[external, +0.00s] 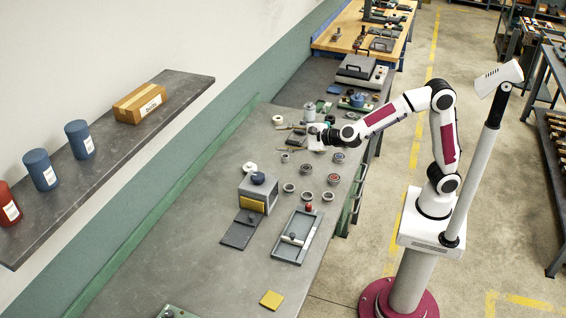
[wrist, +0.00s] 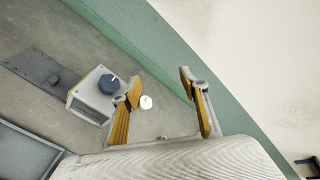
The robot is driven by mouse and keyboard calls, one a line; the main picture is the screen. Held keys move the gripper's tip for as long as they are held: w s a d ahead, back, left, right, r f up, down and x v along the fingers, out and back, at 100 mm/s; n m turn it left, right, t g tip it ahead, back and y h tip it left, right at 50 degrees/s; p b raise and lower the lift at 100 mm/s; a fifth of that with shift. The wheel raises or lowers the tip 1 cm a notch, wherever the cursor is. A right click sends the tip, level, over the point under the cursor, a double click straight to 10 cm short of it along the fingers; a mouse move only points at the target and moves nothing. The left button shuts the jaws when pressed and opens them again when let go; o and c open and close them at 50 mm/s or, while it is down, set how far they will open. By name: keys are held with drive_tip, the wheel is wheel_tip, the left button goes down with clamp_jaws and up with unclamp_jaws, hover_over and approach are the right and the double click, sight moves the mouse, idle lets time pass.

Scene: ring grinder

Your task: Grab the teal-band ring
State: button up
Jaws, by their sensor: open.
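My gripper (external: 318,140) is above the bench at the far side of the rings. In the wrist view my gripper (wrist: 160,88) is open, with nothing between its yellow-padded fingers. A white round piece (wrist: 146,102) shows on the bench beyond the left finger.
A grey box with a dark blue knob (external: 257,191) stands left of the rings, with a dark plate (external: 241,229) before it. A grey tray (external: 280,250) and a yellow pad (external: 271,299) lie nearer. A green rail (external: 190,190) runs along the wall side.

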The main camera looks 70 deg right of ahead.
drive_tip(key=s+f+m+g+h, duration=0.35)
drive_tip(key=f+m+h, duration=0.65)
drive_tip(key=f+m, duration=0.7)
drive_tip(key=m+g, duration=0.2)
drive_tip(key=m, duration=0.2)
approach(288, 186)
drive_tip(key=shift+s+a+r, duration=0.15)
drive_tip(key=shift+s+a, duration=0.05)
drive_tip(key=shift+a, duration=0.8)
drive_tip(key=shift+g, duration=0.25)
drive_tip(key=shift+x, duration=1.3)
drive_tip(key=shift+d, duration=0.15)
drive_tip(key=shift+r+x, duration=0.2)
drive_tip(key=shift+x, duration=2.3)
drive_tip(key=shift+d, duration=0.2)
